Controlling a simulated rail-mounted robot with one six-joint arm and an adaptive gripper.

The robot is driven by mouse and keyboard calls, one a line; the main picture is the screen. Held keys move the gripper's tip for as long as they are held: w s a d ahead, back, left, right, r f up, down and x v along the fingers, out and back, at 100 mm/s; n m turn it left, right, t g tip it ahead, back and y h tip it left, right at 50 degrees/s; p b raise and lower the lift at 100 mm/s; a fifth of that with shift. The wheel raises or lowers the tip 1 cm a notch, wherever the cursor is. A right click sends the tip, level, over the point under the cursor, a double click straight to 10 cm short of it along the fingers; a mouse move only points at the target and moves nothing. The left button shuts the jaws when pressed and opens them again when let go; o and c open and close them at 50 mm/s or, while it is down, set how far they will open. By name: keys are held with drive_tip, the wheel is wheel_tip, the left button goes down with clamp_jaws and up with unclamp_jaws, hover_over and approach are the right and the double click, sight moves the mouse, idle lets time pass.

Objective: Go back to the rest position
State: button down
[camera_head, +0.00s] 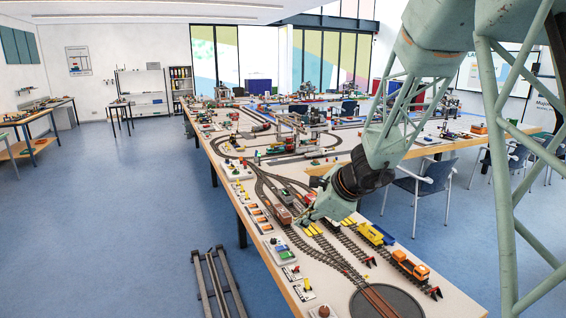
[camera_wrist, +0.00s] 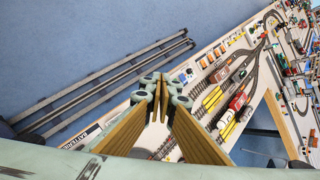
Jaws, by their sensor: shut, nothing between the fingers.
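My gripper (camera_wrist: 158,100) is shut with nothing between its fingers. In the wrist view its two fingers with wooden-looking pads meet above the edge of the layout table. In the head view my gripper (camera_head: 309,213) hangs at the end of my green arm, above the tracks in the front part of the long table (camera_head: 255,215). A gap between its tips and the table is hard to judge. My arm hides part of the table's right side.
An orange locomotive (camera_head: 410,266), a yellow wagon (camera_head: 370,234) and a brown wagon (camera_head: 281,214) stand on tracks near my gripper. A dark turntable (camera_head: 386,301) is at the front. Floor rails (camera_head: 217,284) run left of the table. Chairs (camera_head: 423,178) stand right. Floor at left is clear.

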drive_tip(key=s+r+n+g+b, duration=0.15)
drive_tip(key=s+r+n, duration=0.4)
drive_tip(key=s, duration=0.65)
drive_tip(key=s+r+n+b, duration=0.2)
drive_tip(key=s+r+n, duration=0.4)
drive_tip(key=s, duration=0.6)
drive_tip(key=s+d+n+h+b, duration=0.1)
drive_tip(key=s+d+n, duration=0.2)
drive_tip(key=s, duration=0.6)
drive_tip(key=s+d+f+n+h+b, duration=0.1)
drive_tip(key=s+d+n+h, duration=0.1)
drive_tip(key=s+d, duration=0.5)
drive_tip(key=s+d+n+h+b, duration=0.1)
drive_tip(key=s+d+n, duration=0.3)
drive_tip(key=s, duration=0.8)
drive_tip(key=shift+s+d+f+g+h, duration=0.2)
drive_tip(key=shift+d+f+g+h, duration=0.15)
drive_tip(key=shift+d+h, duration=0.2)
